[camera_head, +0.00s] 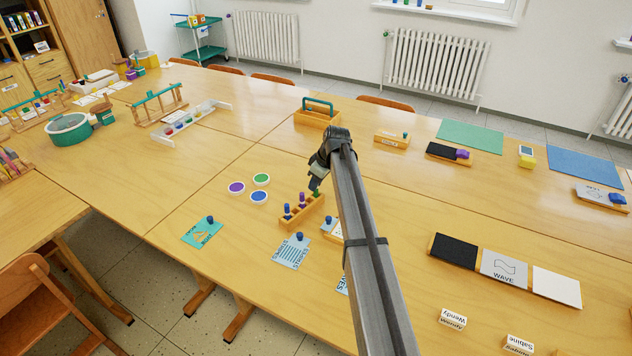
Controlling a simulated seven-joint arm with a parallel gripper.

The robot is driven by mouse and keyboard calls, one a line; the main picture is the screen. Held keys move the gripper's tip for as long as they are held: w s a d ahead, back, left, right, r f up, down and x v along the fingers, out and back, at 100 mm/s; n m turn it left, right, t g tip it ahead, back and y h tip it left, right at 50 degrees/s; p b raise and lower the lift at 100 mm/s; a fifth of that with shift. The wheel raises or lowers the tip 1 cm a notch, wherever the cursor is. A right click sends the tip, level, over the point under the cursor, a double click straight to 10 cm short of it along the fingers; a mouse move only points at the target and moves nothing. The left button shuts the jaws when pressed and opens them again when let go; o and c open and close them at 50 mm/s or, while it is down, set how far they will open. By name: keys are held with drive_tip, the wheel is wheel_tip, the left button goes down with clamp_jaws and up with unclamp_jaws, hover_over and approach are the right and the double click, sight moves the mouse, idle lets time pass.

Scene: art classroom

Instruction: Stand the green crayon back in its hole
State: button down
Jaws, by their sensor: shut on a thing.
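A wooden crayon block (304,216) with holes stands near the middle of the table. Blue and purple crayons (301,198) stand upright in it. My gripper (315,184) is above the block's far right end, shut on the green crayon (316,192). Only a small part of the green crayon shows below the fingers. It looks roughly upright. I cannot tell whether its lower end is in a hole or just above one.
A wooden box with a teal handle (317,117) stands behind.

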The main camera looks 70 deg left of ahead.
drive_tip(key=shift+f, duration=0.7)
idle(1.7)
drive_tip(key=c, duration=1)
unclamp_jaws()
drive_tip(key=shift+o, duration=0.3)
drive_tip(key=shift+o, duration=0.8)
drive_tip(key=shift+r, duration=0.1)
drive_tip(key=shift+r, duration=2.9)
drive_tip(key=shift+w, duration=0.1)
